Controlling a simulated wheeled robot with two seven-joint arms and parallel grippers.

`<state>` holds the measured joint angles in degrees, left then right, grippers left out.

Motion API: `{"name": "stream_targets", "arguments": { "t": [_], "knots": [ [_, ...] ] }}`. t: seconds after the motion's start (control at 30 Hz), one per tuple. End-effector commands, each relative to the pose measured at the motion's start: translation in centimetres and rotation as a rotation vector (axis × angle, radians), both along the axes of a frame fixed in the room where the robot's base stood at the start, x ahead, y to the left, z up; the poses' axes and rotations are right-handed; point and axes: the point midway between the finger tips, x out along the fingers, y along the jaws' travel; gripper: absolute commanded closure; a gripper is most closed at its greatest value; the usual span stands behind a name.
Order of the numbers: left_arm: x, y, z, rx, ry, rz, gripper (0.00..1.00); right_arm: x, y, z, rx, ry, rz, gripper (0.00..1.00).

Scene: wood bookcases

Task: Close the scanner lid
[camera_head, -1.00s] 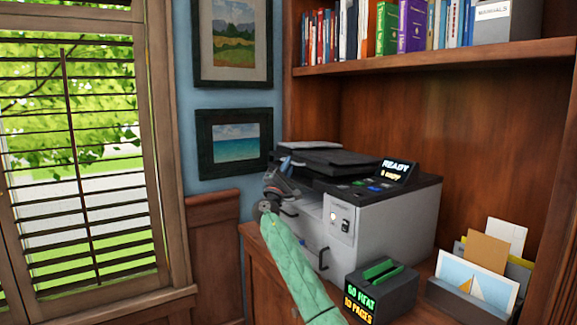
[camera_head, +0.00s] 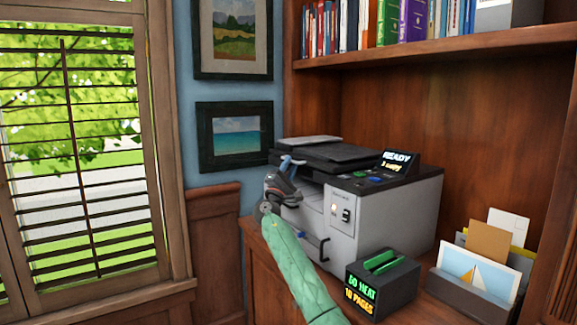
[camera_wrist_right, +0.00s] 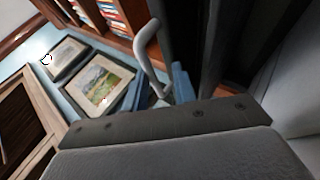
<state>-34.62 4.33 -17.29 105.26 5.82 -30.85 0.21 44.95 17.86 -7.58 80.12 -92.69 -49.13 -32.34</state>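The grey scanner (camera_head: 372,222) stands on the wood cabinet, its dark lid (camera_head: 338,155) low over the top. I cannot tell if the lid is fully flat. My right gripper (camera_head: 290,162) is at the lid's front left edge. In the right wrist view its blue fingertips (camera_wrist_right: 160,90) stand apart, with a curved grey handle (camera_wrist_right: 150,48) reaching down towards the gap between them; contact is unclear. A dark panel (camera_wrist_right: 187,40), apparently part of the lid, shows beside the handle. My left gripper is not in view.
A lit READY panel (camera_head: 398,160) sits at the scanner's right. A dark box with green lettering (camera_head: 382,287) stands in front, and a card holder (camera_head: 462,297) at the right. A bookshelf (camera_head: 430,46) hangs above. Framed pictures (camera_head: 234,136) are on the wall behind.

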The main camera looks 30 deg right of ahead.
Motion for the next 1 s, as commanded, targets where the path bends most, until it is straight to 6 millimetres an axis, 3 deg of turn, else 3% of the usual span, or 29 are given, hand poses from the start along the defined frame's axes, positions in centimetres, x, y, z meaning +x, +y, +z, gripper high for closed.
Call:
{"name": "stream_targets", "arguments": {
  "t": [1.0],
  "knots": [
    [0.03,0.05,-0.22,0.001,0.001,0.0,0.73,-0.27,0.58,-0.43,-0.002,0.001,0.002,0.81]
  ]
}}
